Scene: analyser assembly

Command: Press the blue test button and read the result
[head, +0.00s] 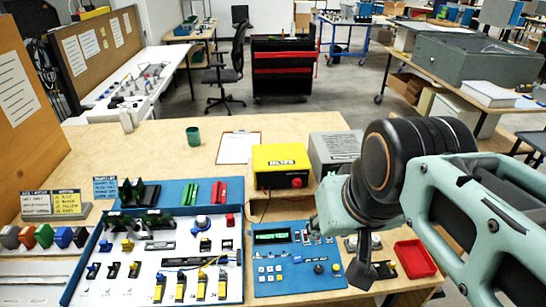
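A blue analyser panel (262,289) lies at the front centre of the bench, with a small lit green display (271,237) whose text is too small to read. Pale and yellow keys and dark round knobs sit on its face. My gripper (364,272) hangs at the right of the panel, right of the blue button. Its dark finger points down; whether it is open or shut cannot be made out. Nothing shows clearly in it.
A yellow power unit (280,166) and a grey box (335,151) stand behind the panel. A red tray (414,259) lies right of my gripper. Coloured blocks and cards line the left. A green cup (193,136) and clipboard (238,147) sit behind, with bare wood between.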

